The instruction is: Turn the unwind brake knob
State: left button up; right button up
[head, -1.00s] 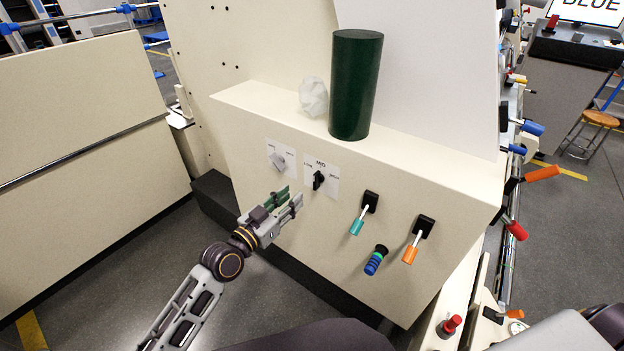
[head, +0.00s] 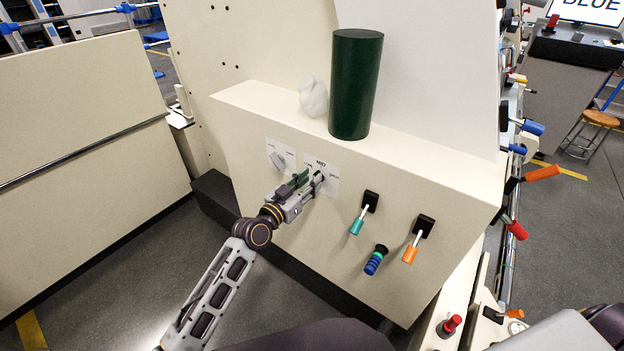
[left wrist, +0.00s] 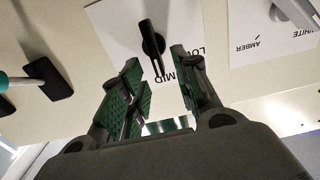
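The black knob (head: 321,176) sits on a white label reading MID on the cream panel's front. It also shows in the left wrist view (left wrist: 152,40), its bar pointing toward the word MID. My left gripper (head: 310,181) is at the knob in the head view and partly covers it. In the left wrist view, its green-padded fingers (left wrist: 158,68) are apart, with the lower part of the knob's bar between their tips. I cannot tell whether a pad touches the knob. My right gripper is not in view.
A light knob (head: 281,160) on an AMBER/WHITE label is to the left. A teal lever (head: 357,226), a blue striped handle (head: 374,262) and an orange lever (head: 410,253) are to the right. A dark green cylinder (head: 355,85) and a crumpled white lump (head: 313,97) stand on the ledge.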

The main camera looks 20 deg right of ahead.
pick_arm(q)
jog(key=shift+x, duration=0.8)
grip_shut()
